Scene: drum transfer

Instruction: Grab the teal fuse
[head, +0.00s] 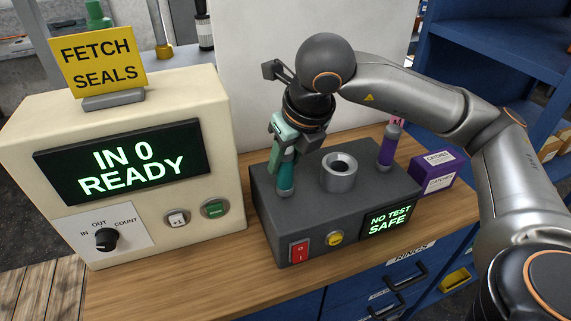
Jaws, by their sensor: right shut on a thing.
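The teal fuse (286,178) stands upright at the left end of the top of a dark grey tester box (330,202). My right gripper (284,157) comes down over it from above and is shut on its upper part. The fuse's lower part shows below the fingers; its upper part is hidden by them. Whether its foot still sits in the box top, I cannot tell. My left gripper is not in view.
A metal socket (339,172) and a purple fuse (387,150) stand on the tester box, right of the teal fuse. A purple carton (433,173) lies to the right. A cream counter box (140,150) reading "IN 0 READY" stands close on the left. A "FETCH SEALS" sign (97,61) tops it.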

